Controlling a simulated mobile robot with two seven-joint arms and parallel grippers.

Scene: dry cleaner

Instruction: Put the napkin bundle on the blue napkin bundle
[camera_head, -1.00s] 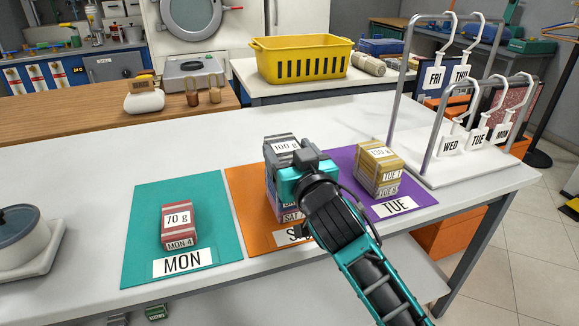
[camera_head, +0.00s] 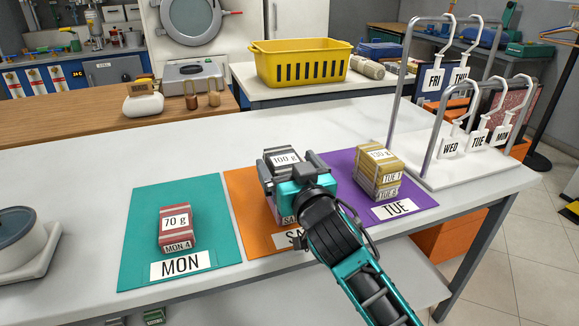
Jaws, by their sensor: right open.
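The grey napkin bundle (camera_head: 283,156), labelled 100 g, stands in a stack on the orange SAT mat (camera_head: 243,205). Its top and far part show; my right gripper covers most of the rest. My left gripper is out of view.
A red bundle (camera_head: 176,223) lies on the teal MON mat (camera_head: 137,225) to the left. Yellow bundles (camera_head: 379,165) are stacked on the purple TUE mat (camera_head: 420,194) close to the right. A metal hanger rack (camera_head: 429,140) stands at the table's right end.

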